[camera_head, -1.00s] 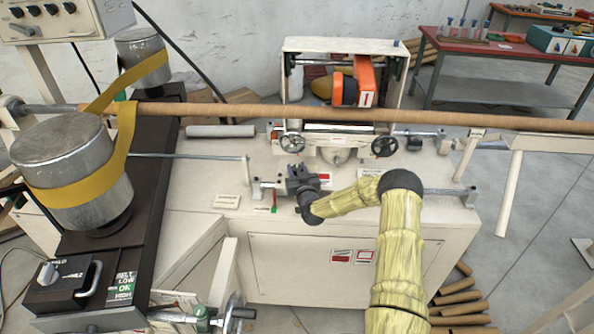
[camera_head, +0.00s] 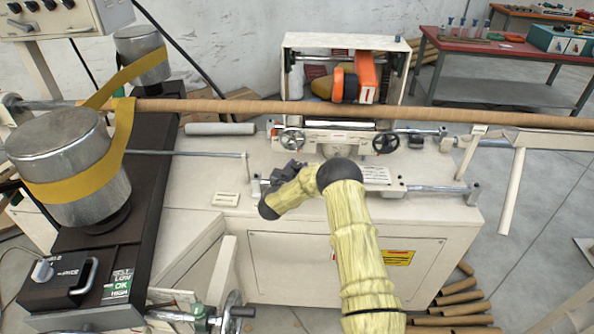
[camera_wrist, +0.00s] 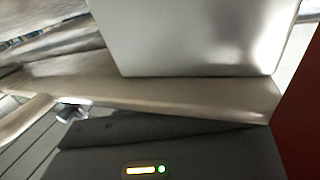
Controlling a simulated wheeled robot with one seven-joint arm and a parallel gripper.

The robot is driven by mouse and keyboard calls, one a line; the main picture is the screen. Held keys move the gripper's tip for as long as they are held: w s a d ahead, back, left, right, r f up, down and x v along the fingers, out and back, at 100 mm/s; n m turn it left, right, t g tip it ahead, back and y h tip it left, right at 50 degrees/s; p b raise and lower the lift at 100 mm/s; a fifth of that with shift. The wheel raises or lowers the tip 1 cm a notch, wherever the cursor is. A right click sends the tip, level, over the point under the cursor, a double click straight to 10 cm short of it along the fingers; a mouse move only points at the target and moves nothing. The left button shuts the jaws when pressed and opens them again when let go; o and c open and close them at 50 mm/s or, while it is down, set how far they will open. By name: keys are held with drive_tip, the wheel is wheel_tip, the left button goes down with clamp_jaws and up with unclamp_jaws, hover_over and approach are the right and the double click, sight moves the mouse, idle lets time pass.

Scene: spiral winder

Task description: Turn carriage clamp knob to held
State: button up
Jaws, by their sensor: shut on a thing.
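The carriage (camera_head: 376,175) is the pale block with a printed plate on the steel rail, at the middle of the winder in the head view. My gripper (camera_head: 284,170) is dark and sits low at the carriage's left side, partly covered by my wrist. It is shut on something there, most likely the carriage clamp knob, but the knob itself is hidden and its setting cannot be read. In the wrist view the dark gripper body with its lit status lights fills the bottom, a grey metal block is above, and a red surface is at the right edge.

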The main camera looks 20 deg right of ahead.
drive_tip(key=m+g+h+b, duration=0.4)
drive_tip(key=shift+a+f+g, duration=0.1)
drive_tip(key=shift+f+g, duration=0.1)
drive_tip(key=shift+g, duration=0.1)
drive_tip(key=shift+r+m+g+h+b, duration=0.1)
drive_tip(key=shift+m+g+h+b, duration=0.8)
drive_tip(key=shift+g, duration=0.3)
drive_tip(key=shift+r+g, duration=0.1)
drive_tip(key=shift+g, duration=0.2)
drive_tip(key=o, duration=1)
drive_tip(key=shift+b, duration=0.3)
drive_tip(key=b+v, duration=0.1)
drive_tip(key=v, duration=1.6)
drive_tip(key=shift+a+b, duration=0.2)
drive_tip(key=shift+b, duration=0.15)
